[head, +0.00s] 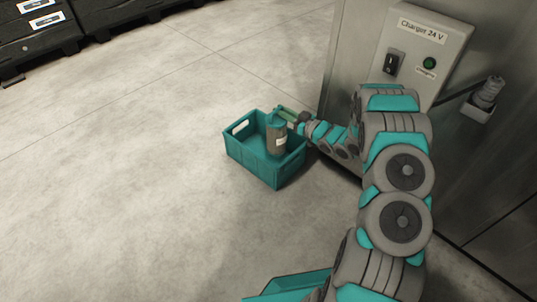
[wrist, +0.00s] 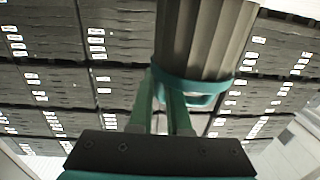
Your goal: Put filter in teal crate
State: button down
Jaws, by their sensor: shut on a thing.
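The filter (head: 277,140) is a grey-brown cylinder with a teal cap and a pale label. In the head view it is upright, its lower part inside the outline of the teal crate (head: 264,170). I cannot tell whether it touches the crate's floor. My gripper (head: 281,113) is shut on the filter's teal top and reaches in from the right. In the wrist view, the filter's pleated grey body (wrist: 205,40) and teal end show beyond the green fingers of my gripper (wrist: 165,90). The crate is not visible in the wrist view.
A steel cabinet (head: 345,50) with a charger box (head: 422,45) stands close to the right of the crate. A grey plug (head: 488,92) sits in a holder there. Dark labelled bins (head: 38,30) stand at the far left. The floor left of the crate is clear.

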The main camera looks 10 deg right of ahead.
notch_tip(320, 180, down, 10)
jog(key=shift+r+b, duration=0.1)
jog(key=shift+b, duration=0.5)
jog(key=c, duration=0.9)
grip_release()
jog(key=shift+o, duration=0.2)
jog(key=shift+d, duration=0.1)
jog(key=v, duration=1.2)
jog(key=shift+p, duration=0.35)
jog(key=shift+s, duration=0.1)
